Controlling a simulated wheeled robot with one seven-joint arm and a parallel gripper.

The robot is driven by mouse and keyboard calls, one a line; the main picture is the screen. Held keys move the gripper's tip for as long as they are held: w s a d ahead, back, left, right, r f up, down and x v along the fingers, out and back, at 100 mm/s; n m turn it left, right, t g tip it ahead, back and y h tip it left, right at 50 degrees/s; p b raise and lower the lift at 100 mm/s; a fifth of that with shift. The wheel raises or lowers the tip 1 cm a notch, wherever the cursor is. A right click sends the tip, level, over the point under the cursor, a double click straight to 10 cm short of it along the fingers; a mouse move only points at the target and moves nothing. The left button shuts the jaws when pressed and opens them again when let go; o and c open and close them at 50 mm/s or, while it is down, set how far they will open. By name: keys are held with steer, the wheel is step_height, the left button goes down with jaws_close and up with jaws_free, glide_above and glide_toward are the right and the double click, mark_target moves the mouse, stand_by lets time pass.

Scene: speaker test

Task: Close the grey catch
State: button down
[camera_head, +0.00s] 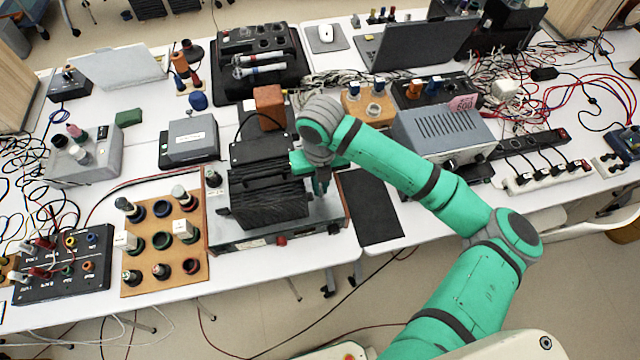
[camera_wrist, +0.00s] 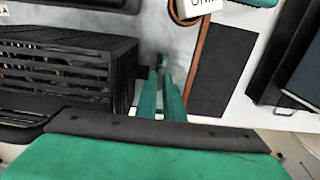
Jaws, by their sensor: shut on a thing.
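My gripper (camera_head: 321,186) points down over the right part of a grey-topped test fixture (camera_head: 325,212), just right of its black ribbed box (camera_head: 262,200). In the wrist view, my green fingers (camera_wrist: 162,85) are close together beside the slatted black box (camera_wrist: 65,62). A small grey piece, which I take to be the grey catch (camera_wrist: 163,58), shows at the fingertips, and they are shut on it. The fingers hide most of the catch, so its exact position is hard to tell.
A black mat (camera_head: 370,207) lies right of the fixture. A wooden board with round sockets (camera_head: 143,280) stands to the left. A grey instrument (camera_head: 440,135) sits behind and right, near my arm. An orange-brown block (camera_head: 268,106) stands behind the black box.

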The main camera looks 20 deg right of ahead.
steer(key=shift+n, duration=0.3)
steer(key=shift+w+d+n, duration=0.1)
steer(key=shift+w+n, duration=0.05)
steer(key=shift+n, duration=0.75)
steer(key=n, duration=0.2)
steer(key=shift+n, duration=0.3)
steer(key=n, duration=0.9)
steer(key=shift+n, duration=1.9)
